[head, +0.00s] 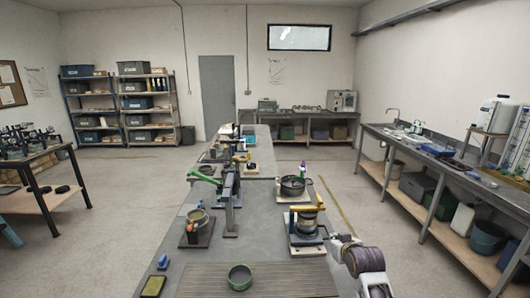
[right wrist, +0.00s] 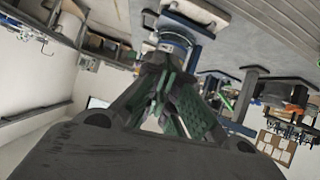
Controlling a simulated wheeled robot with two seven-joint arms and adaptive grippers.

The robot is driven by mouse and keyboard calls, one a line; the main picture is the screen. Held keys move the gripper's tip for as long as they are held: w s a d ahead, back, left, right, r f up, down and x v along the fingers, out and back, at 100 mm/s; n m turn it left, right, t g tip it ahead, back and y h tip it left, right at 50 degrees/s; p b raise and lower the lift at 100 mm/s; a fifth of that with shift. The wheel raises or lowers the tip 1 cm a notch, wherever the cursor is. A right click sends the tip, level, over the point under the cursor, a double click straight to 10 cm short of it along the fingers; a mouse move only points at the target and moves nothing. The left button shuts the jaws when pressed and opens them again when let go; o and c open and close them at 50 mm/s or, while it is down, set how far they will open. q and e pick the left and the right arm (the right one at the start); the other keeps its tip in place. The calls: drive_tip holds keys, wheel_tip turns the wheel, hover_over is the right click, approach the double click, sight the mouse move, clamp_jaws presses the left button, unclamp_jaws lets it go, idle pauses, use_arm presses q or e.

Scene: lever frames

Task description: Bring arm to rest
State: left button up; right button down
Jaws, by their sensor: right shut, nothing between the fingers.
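My right arm (head: 365,265) comes into the head view at the lower right, beside the right edge of the long bench (head: 255,220). In the right wrist view my right gripper (right wrist: 172,58) is shut and empty, its dark green-padded fingers converging. A lever frame with a yellow handle (head: 308,208) stands on the bench just left of my right arm; I cannot tell the exact gap. A tall lever frame (head: 229,195) with a green handle (head: 203,176) stands on the bench's left half. My left gripper is not in view.
A green ring (head: 240,277) lies on a ribbed mat at the near end of the bench. Open floor (head: 345,185) lies between this bench and the right-hand side counter (head: 450,170).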

drive_tip(key=s+a+f+g, duration=0.1)
drive_tip(key=s+f+g, duration=0.25)
drive_tip(key=s, duration=0.85)
drive_tip(key=s+a+f+g, duration=0.15)
drive_tip(key=s+f, duration=0.35)
drive_tip(key=s, duration=0.6)
drive_tip(key=s+f+g, duration=0.3)
drive_tip(key=s+f, duration=0.1)
drive_tip(key=s, duration=0.8)
wheel_tip(320, 180, down, 34)
drive_tip(key=s+g, duration=0.2)
drive_tip(key=s, duration=0.1)
drive_tip(key=s+d+f, duration=0.2)
drive_tip(key=s+f, duration=0.8)
drive_tip(key=s, duration=0.1)
drive_tip(key=s+d+f+n+b, duration=0.1)
drive_tip(key=s+d+f, duration=0.1)
drive_tip(key=s+f, duration=0.8)
drive_tip(key=shift+s+d+f+g, duration=0.15)
drive_tip(key=shift+s+g, duration=0.25)
drive_tip(key=shift+s, duration=0.05)
